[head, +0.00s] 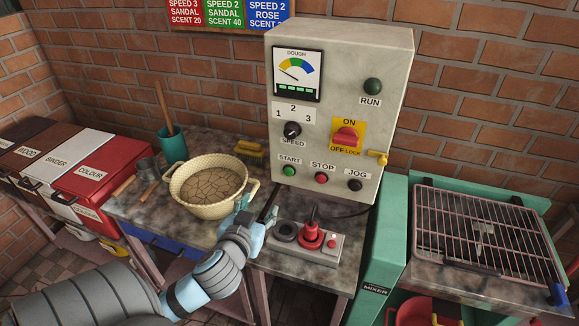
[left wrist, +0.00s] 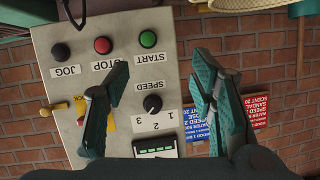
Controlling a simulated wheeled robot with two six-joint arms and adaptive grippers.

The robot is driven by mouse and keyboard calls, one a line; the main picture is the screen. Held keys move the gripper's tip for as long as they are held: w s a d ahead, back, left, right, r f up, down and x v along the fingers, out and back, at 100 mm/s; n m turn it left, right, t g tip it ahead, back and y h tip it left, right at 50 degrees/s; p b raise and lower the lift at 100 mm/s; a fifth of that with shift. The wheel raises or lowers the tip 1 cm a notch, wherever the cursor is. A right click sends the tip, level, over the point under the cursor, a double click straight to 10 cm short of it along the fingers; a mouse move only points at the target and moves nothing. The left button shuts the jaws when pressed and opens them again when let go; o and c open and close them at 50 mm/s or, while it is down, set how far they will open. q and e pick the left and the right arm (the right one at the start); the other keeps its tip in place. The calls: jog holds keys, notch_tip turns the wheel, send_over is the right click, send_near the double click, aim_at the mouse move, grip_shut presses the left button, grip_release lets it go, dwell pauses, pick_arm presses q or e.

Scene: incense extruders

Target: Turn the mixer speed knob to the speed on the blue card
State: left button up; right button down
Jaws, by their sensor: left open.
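The black speed knob (head: 292,130) is on the front of the grey control box (head: 340,75), below the numbers 1, 2 and 3. Its pointer is too small to read surely. My left gripper (head: 260,212) is open and empty, low in front of the box. In the left wrist view, which is upside down, the knob (left wrist: 153,103) shows between the spread fingers of the left gripper (left wrist: 160,82), apart from them. My right gripper is out of view.
The box also carries start (head: 289,171), stop (head: 321,178) and jog (head: 355,185) buttons and a red switch (head: 346,136). A bowl (head: 205,210) stands left of my gripper; a red-knobbed device (head: 312,237) stands right. A wire rack (head: 480,225) is at the right.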

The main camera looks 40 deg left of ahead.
aim_at(290, 133)
pick_arm(q)
jog(key=w+r+t, duration=0.5)
jog(key=r, duration=0.5)
jog(key=shift+h, duration=0.3)
jog(key=x, duration=0.4)
jog(key=p+x, duration=0.1)
jog(key=x, duration=0.4)
jog(key=f+x, duration=0.1)
jog(key=x, duration=0.4)
jog(key=shift+a, duration=0.3)
jog(key=shift+s, duration=0.1)
jog(key=c, duration=1.1)
